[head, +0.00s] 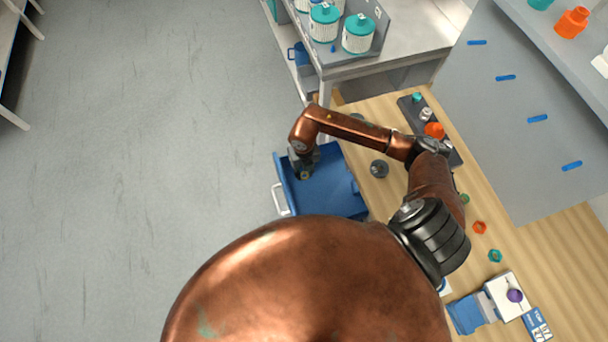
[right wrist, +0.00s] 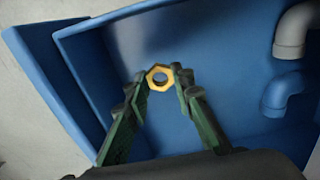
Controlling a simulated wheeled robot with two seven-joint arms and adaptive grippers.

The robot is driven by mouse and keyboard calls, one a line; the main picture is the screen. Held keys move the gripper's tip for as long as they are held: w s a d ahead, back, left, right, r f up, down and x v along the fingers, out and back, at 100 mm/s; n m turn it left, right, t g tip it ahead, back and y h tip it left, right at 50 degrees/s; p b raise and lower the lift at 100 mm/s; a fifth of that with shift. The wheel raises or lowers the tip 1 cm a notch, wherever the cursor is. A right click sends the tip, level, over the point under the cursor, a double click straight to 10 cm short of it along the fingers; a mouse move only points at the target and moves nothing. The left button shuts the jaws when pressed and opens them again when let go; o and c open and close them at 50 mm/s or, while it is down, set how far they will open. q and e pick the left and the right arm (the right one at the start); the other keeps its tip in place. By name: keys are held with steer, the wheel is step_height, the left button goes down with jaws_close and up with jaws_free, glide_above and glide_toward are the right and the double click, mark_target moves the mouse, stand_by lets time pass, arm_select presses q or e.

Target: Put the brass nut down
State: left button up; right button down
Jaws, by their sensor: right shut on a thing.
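The brass nut (right wrist: 160,77) is a yellow hexagonal ring between the fingertips of my right gripper (right wrist: 162,84) in the right wrist view. The gripper is shut on it and holds it over the inside of an open blue drawer (right wrist: 210,40). In the head view the right gripper (head: 304,174) is at the left part of the blue drawer (head: 325,190); the nut is too small to make out clearly there. My left gripper is not in view.
A grey pipe elbow (right wrist: 293,30) and a blue elbow (right wrist: 283,92) lie in the drawer's right part. A wooden bench (head: 375,205) holds a dark tray, loose coloured nuts and a round grey part (head: 379,169). A grey table (head: 415,40) with white-and-teal canisters stands behind.

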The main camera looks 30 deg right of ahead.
mark_target(304, 176)
steer(key=shift+w+f, duration=0.15)
steer(key=shift+f, duration=0.05)
steer(key=shift+w+d+f, duration=0.1)
steer(key=shift+f, duration=1.55)
steer(key=shift+f+b, duration=0.1)
steer(key=shift+b, duration=0.2)
steer(key=c, duration=1.7)
jaws_free()
steer(key=shift+r, duration=0.25)
step_height(304, 176, up, 12)
steer(key=shift+f+p, duration=0.1)
steer(key=shift+p, duration=0.65)
